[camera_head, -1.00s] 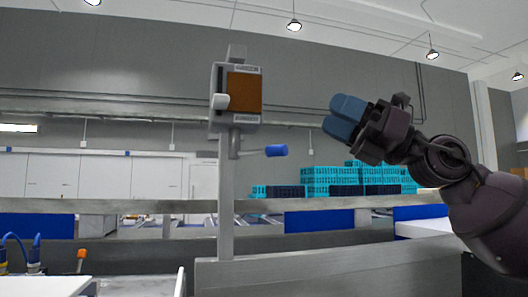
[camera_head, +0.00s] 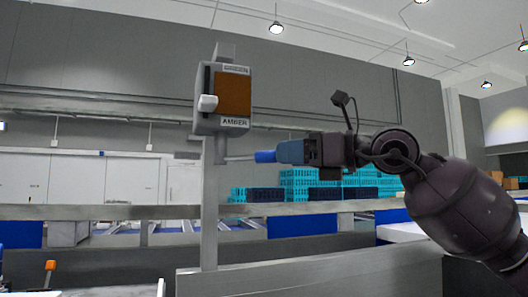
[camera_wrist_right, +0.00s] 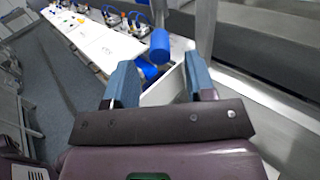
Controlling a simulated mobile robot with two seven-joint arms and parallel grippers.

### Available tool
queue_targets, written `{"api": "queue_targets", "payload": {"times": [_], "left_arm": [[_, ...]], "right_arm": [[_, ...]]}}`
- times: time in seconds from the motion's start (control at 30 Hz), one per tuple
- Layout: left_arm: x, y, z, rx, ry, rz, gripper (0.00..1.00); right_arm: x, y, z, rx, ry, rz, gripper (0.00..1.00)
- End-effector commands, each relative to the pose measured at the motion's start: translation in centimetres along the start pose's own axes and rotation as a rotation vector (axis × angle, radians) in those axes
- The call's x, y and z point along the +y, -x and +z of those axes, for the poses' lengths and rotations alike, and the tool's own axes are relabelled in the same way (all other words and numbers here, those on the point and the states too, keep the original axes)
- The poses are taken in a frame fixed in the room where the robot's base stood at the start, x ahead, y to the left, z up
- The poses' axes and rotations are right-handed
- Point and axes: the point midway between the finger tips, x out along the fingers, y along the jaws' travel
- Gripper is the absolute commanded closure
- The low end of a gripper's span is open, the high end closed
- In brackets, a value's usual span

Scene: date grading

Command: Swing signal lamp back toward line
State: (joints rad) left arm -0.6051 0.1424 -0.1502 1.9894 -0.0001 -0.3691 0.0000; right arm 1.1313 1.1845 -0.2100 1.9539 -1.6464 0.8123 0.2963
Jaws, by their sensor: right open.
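The signal lamp (camera_head: 222,95) is a grey box with an amber-brown pane on a grey post (camera_head: 210,220), labelled AMBER at its lower edge. A thin lever sticks out to the right below the box and ends in a blue handle (camera_head: 264,156). My right gripper (camera_head: 280,152) points left at the handle, its blue fingers at the handle's right end. In the right wrist view the blue handle (camera_wrist_right: 160,46) lies in line with the gap between the open fingers (camera_wrist_right: 160,68), near their tips. Contact cannot be told. My left gripper is not in view.
A grey rail (camera_head: 110,212) runs across behind the post. Stacked teal crates (camera_head: 300,182) stand farther back. A grey wall panel (camera_head: 310,265) is low in front. In the right wrist view a white table (camera_wrist_right: 105,42) with small devices stands at the upper left.

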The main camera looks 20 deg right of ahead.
Motion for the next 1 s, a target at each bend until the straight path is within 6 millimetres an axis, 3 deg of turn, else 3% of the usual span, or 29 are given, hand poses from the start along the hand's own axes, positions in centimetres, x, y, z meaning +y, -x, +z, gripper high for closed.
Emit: {"api": "queue_targets", "payload": {"times": [0.33, 0.8, 1.0], "left_arm": [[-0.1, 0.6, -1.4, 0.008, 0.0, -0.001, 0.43], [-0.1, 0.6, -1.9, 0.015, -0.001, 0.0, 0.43], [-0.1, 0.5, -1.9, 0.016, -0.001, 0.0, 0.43]], "right_arm": [[0.1, -5.0, 0.2, -0.001, -0.001, 0.002, 0.5], [0.0, -6.0, 0.0, 0.0, 0.0, 0.001, 0.5], [0.0, -6.0, 0.0, 0.0, 0.0, 0.001, 0.8]]}}
